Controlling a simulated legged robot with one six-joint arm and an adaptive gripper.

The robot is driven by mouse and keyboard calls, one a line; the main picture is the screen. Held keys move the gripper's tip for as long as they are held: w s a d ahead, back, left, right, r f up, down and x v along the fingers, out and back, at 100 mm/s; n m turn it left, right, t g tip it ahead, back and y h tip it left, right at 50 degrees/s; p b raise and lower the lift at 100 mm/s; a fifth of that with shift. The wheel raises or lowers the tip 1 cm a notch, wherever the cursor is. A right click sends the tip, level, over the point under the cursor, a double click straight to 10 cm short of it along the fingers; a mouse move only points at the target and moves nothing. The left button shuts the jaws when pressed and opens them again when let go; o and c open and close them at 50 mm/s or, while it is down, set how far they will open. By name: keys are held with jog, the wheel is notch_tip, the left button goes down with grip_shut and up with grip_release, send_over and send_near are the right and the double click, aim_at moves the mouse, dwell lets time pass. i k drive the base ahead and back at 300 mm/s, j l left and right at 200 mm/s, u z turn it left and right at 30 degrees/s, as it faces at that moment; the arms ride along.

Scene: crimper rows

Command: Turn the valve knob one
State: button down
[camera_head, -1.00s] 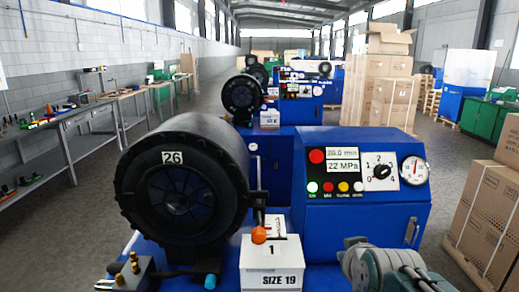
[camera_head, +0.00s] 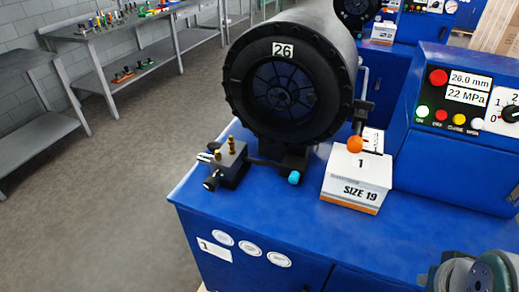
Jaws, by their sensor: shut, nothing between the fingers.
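A small dark valve block (camera_head: 229,165) with brass fittings on top sits near the left front corner of the blue machine top. A black round knob (camera_head: 212,181) sticks out of its front left side. A small teal knob (camera_head: 293,178) is to its right, below the big black crimper head (camera_head: 288,88) marked 26. Which of these is valve knob one I cannot tell. An orange ball-ended lever (camera_head: 355,144) stands above the white box marked 1 and SIZE 19 (camera_head: 357,180). Part of my arm shows at the bottom right, apart from the knobs; my gripper's fingers are out of the frame.
The blue machine top (camera_head: 300,222) has bare room in front of the valve block and box. A control panel (camera_head: 465,100) with lit buttons and a dial is at right. Grey workbenches (camera_head: 140,30) stand at back left, beyond open floor (camera_head: 120,180).

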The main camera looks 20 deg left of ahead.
aim_at(211, 184)
jog(key=k+u, duration=0.15)
jog(key=u, duration=0.25)
jog(key=k+l+u, duration=0.1)
jog(key=u, duration=0.25)
jog(key=k+u, duration=0.2)
jog(key=u, duration=0.2)
jog(key=k+u, duration=0.15)
jog(key=u, duration=0.2)
jog(key=i+j, duration=0.05)
